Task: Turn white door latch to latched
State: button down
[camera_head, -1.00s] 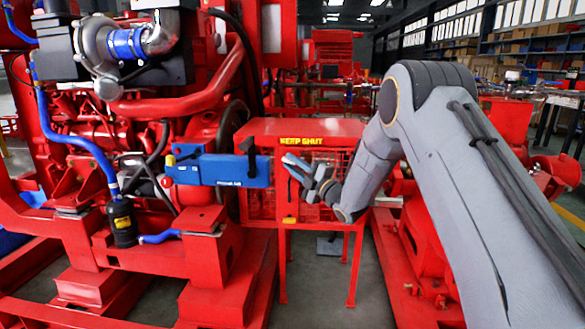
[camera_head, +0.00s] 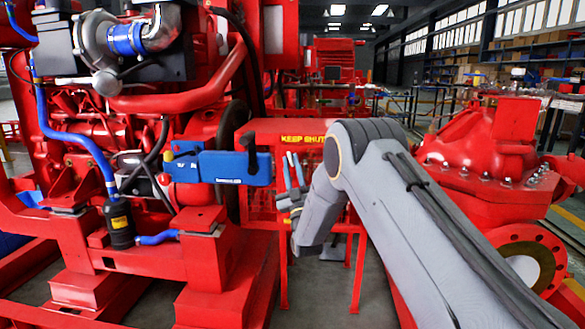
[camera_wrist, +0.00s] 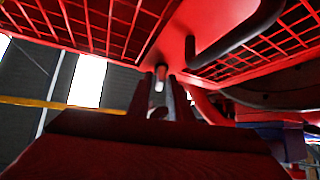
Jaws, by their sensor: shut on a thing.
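The white door latch (camera_wrist: 159,78) shows in the wrist view as a small pale piece between my fingertips, beside the red frame of a mesh door (camera_wrist: 100,30). My gripper (camera_wrist: 161,90) is shut on it. In the head view my gripper (camera_head: 294,172) is in front of the red cabinet (camera_head: 262,127) marked KEEP SHUT, with its blue-grey fingers pointing up. The latch cannot be made out in that view, and my gripper and arm cover part of the cabinet front.
A dark bent handle (camera_wrist: 240,38) stands out from the door, right of my fingers in the wrist view. A blue box (camera_head: 225,167) sticks out just left of my gripper. A red engine (camera_head: 80,140) fills the left, and a red pump casing (camera_head: 490,150) stands right.

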jog(key=shift+a+f+m+t+h+b, duration=0.15)
jog(key=shift+m+t+h, duration=0.3)
jog(key=shift+m+h, duration=1.45)
jog(key=shift+a+m+t+h+b, duration=0.15)
jog(key=shift+m+t+h, duration=0.3)
jog(key=shift+m+h, duration=1.75)
jog(key=shift+m, duration=0.4)
jog(key=c, duration=1.8)
grip_release()
jog(key=shift+c, duration=0.2)
jog(key=p+v, duration=0.2)
jog(key=v, duration=0.5)
jog(key=shift+s+f, duration=0.25)
jog(key=shift+s, duration=0.05)
